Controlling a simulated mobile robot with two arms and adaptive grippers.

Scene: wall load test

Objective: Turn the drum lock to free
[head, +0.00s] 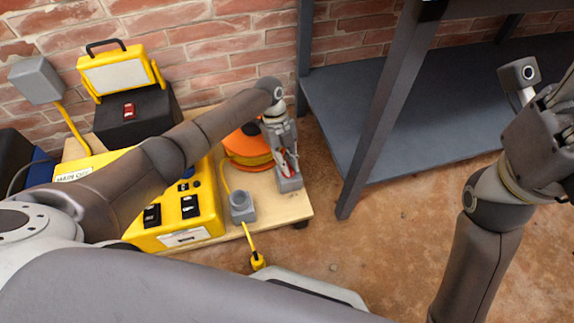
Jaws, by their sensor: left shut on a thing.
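My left gripper (287,160) points down at this block and is shut on the red part. The fingers hide much of it, so I cannot read the lock's position. My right gripper (565,115) is at the right edge, away from the drum and partly cut off; its opening is unclear.
A yellow box (205,213) with black switches stands left of the drum on the wooden board (300,207). A grey socket (242,207) with a yellow cable is in front. A work lamp (117,73) stands behind. A dark metal rack (380,110) rises to the right.

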